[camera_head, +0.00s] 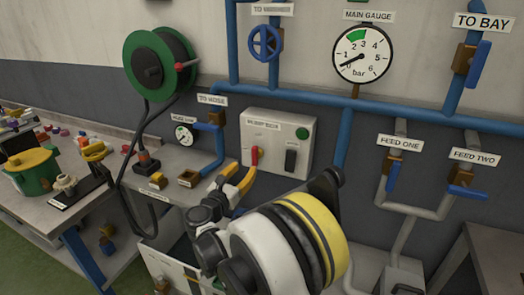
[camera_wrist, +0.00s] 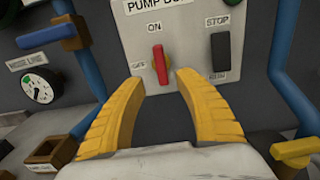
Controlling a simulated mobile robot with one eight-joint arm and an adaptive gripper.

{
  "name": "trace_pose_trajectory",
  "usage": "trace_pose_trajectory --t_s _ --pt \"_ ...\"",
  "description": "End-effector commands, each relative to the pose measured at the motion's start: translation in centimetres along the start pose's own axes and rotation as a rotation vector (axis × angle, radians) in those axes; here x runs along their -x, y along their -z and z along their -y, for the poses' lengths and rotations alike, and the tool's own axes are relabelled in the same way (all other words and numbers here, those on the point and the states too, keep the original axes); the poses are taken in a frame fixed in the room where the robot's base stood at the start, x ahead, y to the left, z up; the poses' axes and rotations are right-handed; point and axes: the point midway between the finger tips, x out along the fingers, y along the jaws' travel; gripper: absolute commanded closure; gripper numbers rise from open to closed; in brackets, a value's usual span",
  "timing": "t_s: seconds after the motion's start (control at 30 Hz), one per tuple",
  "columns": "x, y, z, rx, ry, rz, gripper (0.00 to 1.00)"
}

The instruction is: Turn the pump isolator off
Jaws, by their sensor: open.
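The grey pump box (camera_head: 275,124) is on the wall. Its isolator has a red handle (camera_wrist: 160,65), which stands upright, pointing towards the ON label (camera_wrist: 153,28). The OFF label (camera_wrist: 138,65) is to the left of the handle. The handle also shows in the head view (camera_head: 255,156). My gripper (camera_wrist: 161,82) is open, its yellow fingers on either side of the handle's lower end in the wrist view. The gap in depth to the handle is unclear. In the head view, my gripper (camera_head: 243,174) is just below the handle.
A black STOP/RUN switch (camera_wrist: 220,52) is right of the handle. A blue hose valve (camera_head: 206,126) and small gauge (camera_head: 184,134) are to the left. Blue pipes flank the box. A cluttered workbench (camera_head: 60,205) is at the far left.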

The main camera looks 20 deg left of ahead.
Motion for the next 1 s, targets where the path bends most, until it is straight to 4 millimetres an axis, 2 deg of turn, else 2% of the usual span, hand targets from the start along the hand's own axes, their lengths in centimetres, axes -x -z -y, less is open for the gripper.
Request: trace_pose_trajectory --t_s 0.2,0.4,0.6,0.87,0.97,1.0 --pt "-4.5 0.3 0.2 -0.003 0.004 -0.002 0.60" --pt "-7.9 0.2 0.2 -0.004 0.003 -0.002 0.60" --pt "-9.4 0.1 0.2 -0.005 0.003 -0.002 0.60" --pt "-9.5 0.0 0.2 -0.005 0.002 -0.003 0.60" --pt "-9.5 0.0 0.2 -0.005 0.002 -0.003 0.86" --pt "-9.5 0.0 0.2 -0.005 0.002 -0.003 0.98"
